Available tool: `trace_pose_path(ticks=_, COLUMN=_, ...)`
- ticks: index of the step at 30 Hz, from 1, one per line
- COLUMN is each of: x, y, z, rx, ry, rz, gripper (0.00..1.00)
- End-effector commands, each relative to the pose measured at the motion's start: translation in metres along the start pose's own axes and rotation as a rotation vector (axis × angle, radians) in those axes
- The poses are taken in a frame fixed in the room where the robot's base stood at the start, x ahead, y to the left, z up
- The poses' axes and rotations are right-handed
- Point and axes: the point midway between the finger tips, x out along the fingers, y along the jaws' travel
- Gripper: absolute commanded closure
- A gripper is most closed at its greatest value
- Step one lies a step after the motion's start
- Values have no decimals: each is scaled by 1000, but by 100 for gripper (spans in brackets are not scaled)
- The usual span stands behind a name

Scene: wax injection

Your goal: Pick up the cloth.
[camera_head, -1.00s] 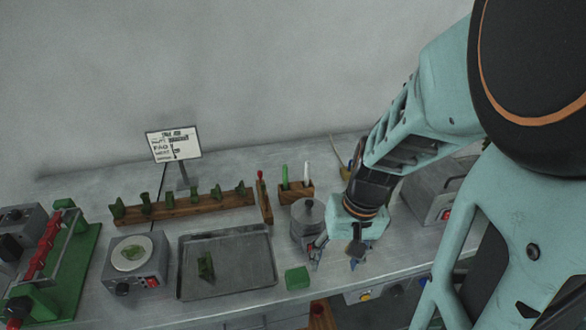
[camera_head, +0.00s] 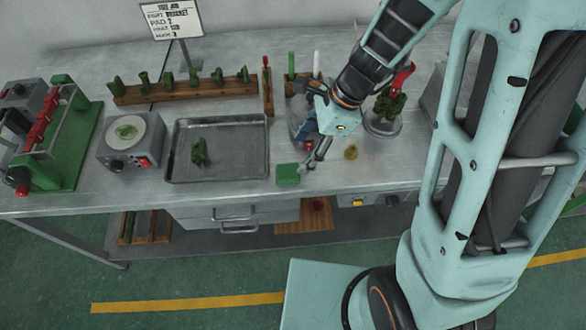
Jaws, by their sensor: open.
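A small green block-like piece (camera_head: 288,174), which looks like the folded cloth, lies on the metal bench near its front edge, just right of the tray. My gripper (camera_head: 306,130) is open, reaching in from the right with its fingers spread toward the left. Its lower fingertip is close to the right side of the green piece; I cannot tell if they touch. The gripper partly hides a metal pot behind it.
A metal tray (camera_head: 176,178) with a green part (camera_head: 199,152) lies to the left. A wooden rack (camera_head: 187,92) with green pieces stands behind. A small hotplate (camera_head: 131,143) is further left.

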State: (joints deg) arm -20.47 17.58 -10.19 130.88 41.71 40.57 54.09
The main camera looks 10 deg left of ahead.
Motion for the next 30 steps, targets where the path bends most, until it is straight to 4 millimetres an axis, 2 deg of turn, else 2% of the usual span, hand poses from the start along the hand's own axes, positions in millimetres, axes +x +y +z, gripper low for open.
trace_pose_path(ticks=1, x=12, y=2, z=-1, rx=0, ry=0, rz=6, gripper=44)
trace_pose_path(ticks=3, x=22, y=1, z=-1, rx=-1, ry=0, rz=5, gripper=44)
trace_pose_path(ticks=11, x=43, y=2, z=0, rx=-3, ry=1, rz=2, gripper=44)
trace_pose_path(ticks=19, x=82, y=5, z=0, rx=-4, ry=1, rz=3, gripper=44)
trace_pose_path(ticks=29, x=88, y=4, z=1, rx=-5, ry=2, rz=0, gripper=44)
trace_pose_path(ticks=30, x=88, y=4, z=1, rx=-5, ry=2, rz=0, gripper=48)
